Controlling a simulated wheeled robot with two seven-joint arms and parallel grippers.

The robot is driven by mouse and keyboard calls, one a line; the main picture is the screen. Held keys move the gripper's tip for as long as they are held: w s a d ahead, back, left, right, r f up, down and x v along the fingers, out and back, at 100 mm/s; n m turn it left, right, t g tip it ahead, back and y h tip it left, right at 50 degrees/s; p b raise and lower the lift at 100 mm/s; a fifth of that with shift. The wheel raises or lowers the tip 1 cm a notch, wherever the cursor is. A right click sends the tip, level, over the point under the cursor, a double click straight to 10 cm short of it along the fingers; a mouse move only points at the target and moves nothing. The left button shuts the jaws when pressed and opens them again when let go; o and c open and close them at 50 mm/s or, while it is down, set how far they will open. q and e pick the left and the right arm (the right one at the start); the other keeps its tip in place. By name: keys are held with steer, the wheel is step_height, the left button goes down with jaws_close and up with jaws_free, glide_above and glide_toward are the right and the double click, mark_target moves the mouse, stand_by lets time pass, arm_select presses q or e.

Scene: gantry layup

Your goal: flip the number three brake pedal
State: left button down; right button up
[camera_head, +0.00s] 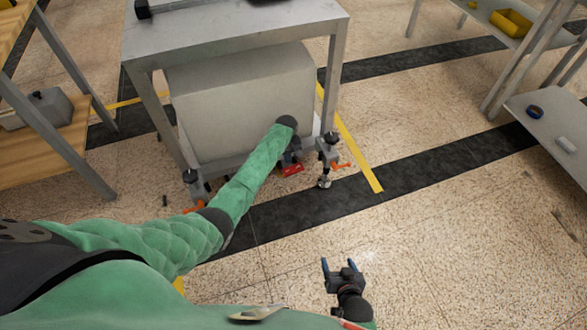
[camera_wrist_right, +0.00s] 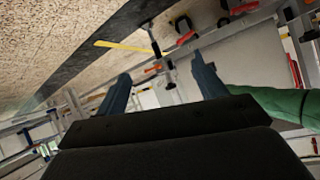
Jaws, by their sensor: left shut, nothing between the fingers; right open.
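The gantry (camera_head: 240,40) stands on casters with orange brake pedals. The front right caster (camera_head: 324,176) has its orange pedal (camera_head: 342,166) sticking out to the right. Another orange pedal (camera_head: 193,209) shows at the front left caster (camera_head: 194,185), partly behind my left arm. No numbers are readable, so I cannot tell which pedal is number three. My left gripper (camera_head: 291,167) is shut and empty, low at the gantry's front edge, left of the right caster; it shows small and dark with red. My right gripper (camera_head: 341,264) is open and empty over the floor, well apart from the gantry.
A large grey block (camera_head: 240,95) fills the space under the gantry top. A wooden shelf (camera_head: 45,155) stands at the left. A grey shelf (camera_head: 555,120) and a yellow bin (camera_head: 512,22) are at the right. The floor right of the gantry is open.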

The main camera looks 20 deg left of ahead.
steer(key=s+f+g, duration=0.2)
steer(key=s+f, duration=0.3)
steer(key=f, duration=0.1)
steer(key=shift+d+g+h+p, duration=0.3)
steer(key=shift+d, duration=0.05)
stand_by(0.4)
stand_by(0.4)
